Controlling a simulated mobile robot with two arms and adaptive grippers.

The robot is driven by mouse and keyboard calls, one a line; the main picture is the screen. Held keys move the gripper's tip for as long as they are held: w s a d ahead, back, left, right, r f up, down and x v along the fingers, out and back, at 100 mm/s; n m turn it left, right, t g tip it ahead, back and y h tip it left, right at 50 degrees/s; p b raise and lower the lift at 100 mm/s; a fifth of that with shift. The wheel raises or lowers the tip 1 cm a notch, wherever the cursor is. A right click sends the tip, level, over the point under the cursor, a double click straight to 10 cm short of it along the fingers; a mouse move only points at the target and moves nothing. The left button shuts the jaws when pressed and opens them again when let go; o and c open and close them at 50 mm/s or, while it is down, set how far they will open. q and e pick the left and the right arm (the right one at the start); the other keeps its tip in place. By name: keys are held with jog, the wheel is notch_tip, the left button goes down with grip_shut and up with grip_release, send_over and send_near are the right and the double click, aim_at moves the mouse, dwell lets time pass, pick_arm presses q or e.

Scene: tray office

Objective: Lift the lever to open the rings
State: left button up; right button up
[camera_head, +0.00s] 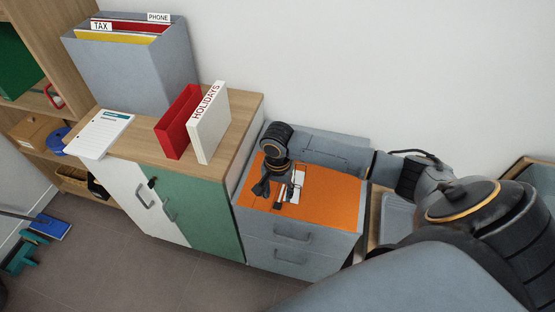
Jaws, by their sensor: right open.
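An orange open binder (335,205) lies flat on top of a grey drawer unit. Its pale metal ring mechanism (298,184) is near the middle, partly covered by my gripper. The lever and the rings are too small and dark to tell apart, so I cannot see whether the rings are open. My right gripper (270,191) is open, pointing down over the binder just left of the mechanism. I cannot tell whether it touches anything. My left gripper is not in view.
Left of the drawer unit stands a higher cabinet (207,205) with a white and a green door. On it are a red box (178,124), a white HOLIDAYS binder (209,125), a paper pad (100,133) and a grey file box (130,70). A wall is behind.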

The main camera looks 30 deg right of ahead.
aim_at(278, 205)
notch_tip(278, 205, down, 5)
jog(key=shift+f, duration=0.15)
grip_shut()
dwell(0.4)
